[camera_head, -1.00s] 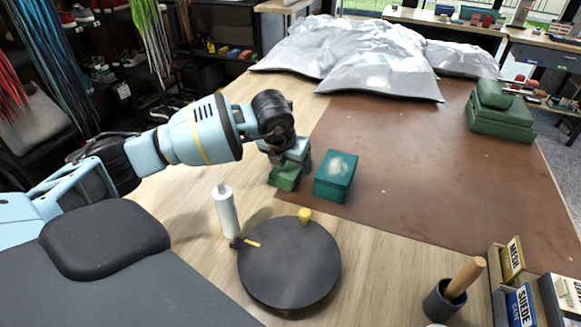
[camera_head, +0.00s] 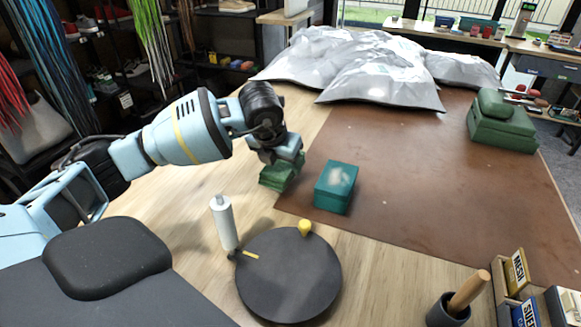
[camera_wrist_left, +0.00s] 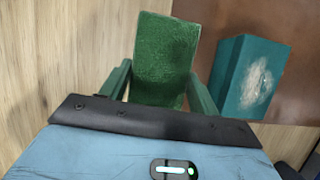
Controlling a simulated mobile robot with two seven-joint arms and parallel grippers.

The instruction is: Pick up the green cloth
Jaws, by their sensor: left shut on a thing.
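The green cloth (camera_head: 279,176) is a folded, textured green block beside the left edge of the brown mat. My left gripper (camera_head: 284,158) is shut on it from above. In the left wrist view the cloth (camera_wrist_left: 165,62) stands out between the two fingers of my left gripper (camera_wrist_left: 160,90). The fingers hide part of the cloth, and I cannot tell how far it is off the table. My right gripper is in no view.
A teal box (camera_head: 335,186) with a pale patch stands just right of the cloth. A white bottle (camera_head: 224,224) and a dark round disc (camera_head: 289,279) with a yellow piece (camera_head: 304,227) are nearer. The brown mat (camera_head: 430,190) is mostly clear.

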